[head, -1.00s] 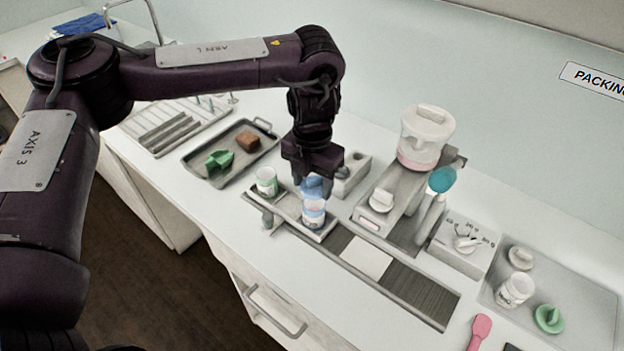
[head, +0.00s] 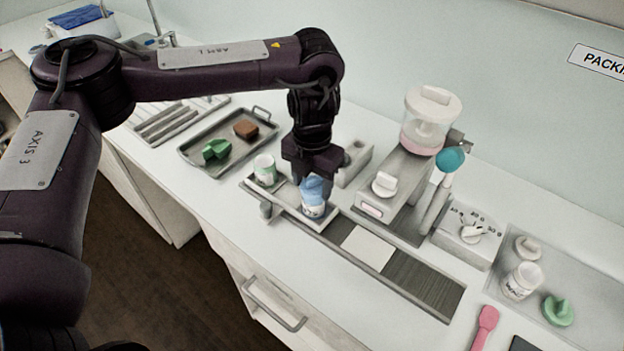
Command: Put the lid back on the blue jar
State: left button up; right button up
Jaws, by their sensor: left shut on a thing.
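The blue jar (head: 312,210), white with a blue label, stands upright at the right end of a small grey tray (head: 291,207). The blue lid (head: 314,186) is at its mouth, with no clear gap between the two. Whether it is fully seated cannot be told. My left gripper (head: 313,179) points down from above and is shut on the lid, partly covering it. My right gripper is not in view.
A white jar with a green label (head: 264,170) stands close left of the blue jar. A grey block (head: 355,163) and a dispenser machine (head: 408,155) stand behind and right. A grey baking tray (head: 192,158) lies left. A conveyor-like strip (head: 424,287) runs right.

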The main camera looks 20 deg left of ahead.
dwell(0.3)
pick_arm(q)
jog(key=shift+p, duration=0.35)
jog(key=shift+f, duration=0.3)
dwell(1.1)
jog(key=shift+f, duration=0.35)
dwell(0.8)
jog(key=o, duration=1.5)
